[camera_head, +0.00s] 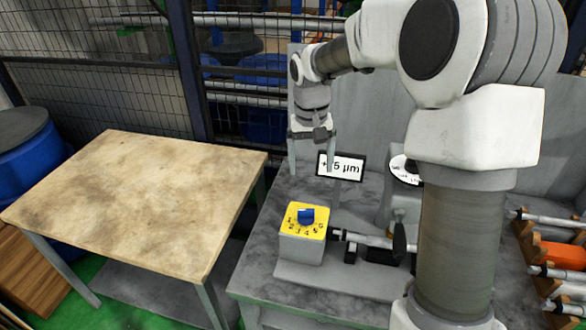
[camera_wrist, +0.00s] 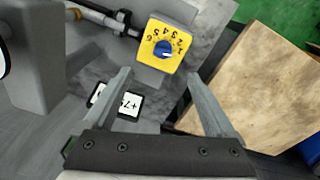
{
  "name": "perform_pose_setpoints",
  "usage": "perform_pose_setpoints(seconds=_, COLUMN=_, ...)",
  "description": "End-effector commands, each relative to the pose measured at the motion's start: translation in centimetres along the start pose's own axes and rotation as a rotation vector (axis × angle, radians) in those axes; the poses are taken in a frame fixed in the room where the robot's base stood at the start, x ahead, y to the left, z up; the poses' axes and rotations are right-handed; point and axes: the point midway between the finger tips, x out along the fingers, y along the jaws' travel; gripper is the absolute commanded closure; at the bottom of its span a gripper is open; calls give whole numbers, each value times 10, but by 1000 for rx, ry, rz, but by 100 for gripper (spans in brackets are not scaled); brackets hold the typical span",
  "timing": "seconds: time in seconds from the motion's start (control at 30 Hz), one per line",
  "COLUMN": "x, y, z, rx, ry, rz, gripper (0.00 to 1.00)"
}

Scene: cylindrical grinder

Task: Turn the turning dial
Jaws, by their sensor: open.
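The turning dial (camera_head: 306,215) is a blue knob on a yellow face with numbers, on top of a grey box (camera_head: 300,248) on the grey workbench. In the wrist view the dial (camera_wrist: 165,49) is ahead of the fingers, at upper middle. My gripper (camera_head: 312,172) is above and behind the dial, pointing down, apart from it. In the wrist view my gripper (camera_wrist: 158,84) has its two fingers wide apart with nothing between them. My arm hides part of the bench at right.
A display sign (camera_head: 341,167) reading in µm stands behind the dial. A micrometer-like rod (camera_head: 362,238) lies right of the box. A wooden-topped table (camera_head: 140,185) with a clear top is at left. More instruments (camera_head: 550,218) sit in a rack at far right.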

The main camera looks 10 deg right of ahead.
Motion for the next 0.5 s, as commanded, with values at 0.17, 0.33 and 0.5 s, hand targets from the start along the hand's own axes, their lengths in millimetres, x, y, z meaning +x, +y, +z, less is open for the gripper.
perform_pose_setpoints(seconds=0.17, x=18, y=-3, z=-21, rx=25, ry=-45, rz=-28, gripper=10)
perform_pose_setpoints(seconds=0.33, x=27, y=-4, z=-28, rx=34, ry=-57, rz=-37, gripper=10)
perform_pose_setpoints(seconds=0.5, x=44, y=-4, z=-27, rx=35, ry=-61, rz=-36, gripper=10)
